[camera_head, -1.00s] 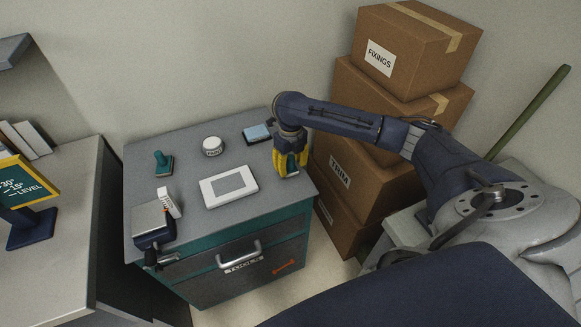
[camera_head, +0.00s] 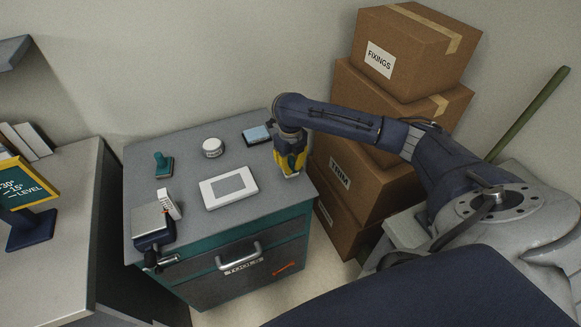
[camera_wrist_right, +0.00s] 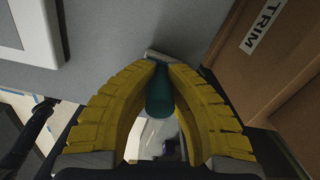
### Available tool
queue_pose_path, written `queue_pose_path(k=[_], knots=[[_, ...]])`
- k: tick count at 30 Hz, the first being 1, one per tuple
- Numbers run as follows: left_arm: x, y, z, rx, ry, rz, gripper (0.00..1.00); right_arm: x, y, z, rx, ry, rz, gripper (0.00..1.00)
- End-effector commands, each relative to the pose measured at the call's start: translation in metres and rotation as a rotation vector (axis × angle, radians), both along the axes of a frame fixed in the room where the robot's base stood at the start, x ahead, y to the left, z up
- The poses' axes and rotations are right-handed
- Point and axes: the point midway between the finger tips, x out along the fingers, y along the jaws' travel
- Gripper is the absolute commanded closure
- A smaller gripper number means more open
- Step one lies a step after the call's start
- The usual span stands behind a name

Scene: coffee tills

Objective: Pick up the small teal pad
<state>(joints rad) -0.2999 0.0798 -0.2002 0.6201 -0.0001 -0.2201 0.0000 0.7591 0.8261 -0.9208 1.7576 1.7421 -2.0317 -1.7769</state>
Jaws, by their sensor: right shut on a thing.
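My right gripper (camera_head: 291,163) is over the right side of the grey cabinet top (camera_head: 240,215), its yellow fingers pointing down. In the right wrist view, its fingertips (camera_wrist_right: 160,80) are closed on a teal piece (camera_wrist_right: 159,97) with a rounded end and a pale edge at the far side. This piece appears to be the small teal pad; the fingers hide its sides. In the head view the fingers hide it. I cannot tell whether it still touches the cabinet top. My left gripper is not in view.
A blue-topped block (camera_head: 257,134) lies just behind the gripper. A white framed panel (camera_head: 228,187), a round white tub (camera_head: 212,147), a teal stamp-like piece (camera_head: 163,162) and a grey-topped device (camera_head: 153,222) stand further left. Stacked cardboard boxes (camera_head: 385,120) rise close on the right.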

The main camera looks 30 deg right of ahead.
Motion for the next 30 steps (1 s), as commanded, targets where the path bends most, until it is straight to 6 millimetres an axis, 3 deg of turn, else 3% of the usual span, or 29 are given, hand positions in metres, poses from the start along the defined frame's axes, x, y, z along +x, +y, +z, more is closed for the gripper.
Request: queue_pose_path(k=[5,10,21,30], knots=[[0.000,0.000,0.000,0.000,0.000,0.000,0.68,0.001,0.000,0.008,-0.001,-0.002,0.001,1.00],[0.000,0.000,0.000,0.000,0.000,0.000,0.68,0.001,-0.001,0.030,-0.002,-0.005,0.001,1.00],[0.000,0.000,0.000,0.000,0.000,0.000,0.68,0.002,-0.001,0.112,-0.002,-0.006,0.001,1.00],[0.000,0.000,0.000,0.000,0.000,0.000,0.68,0.001,0.000,0.164,-0.002,-0.004,0.001,1.00]])
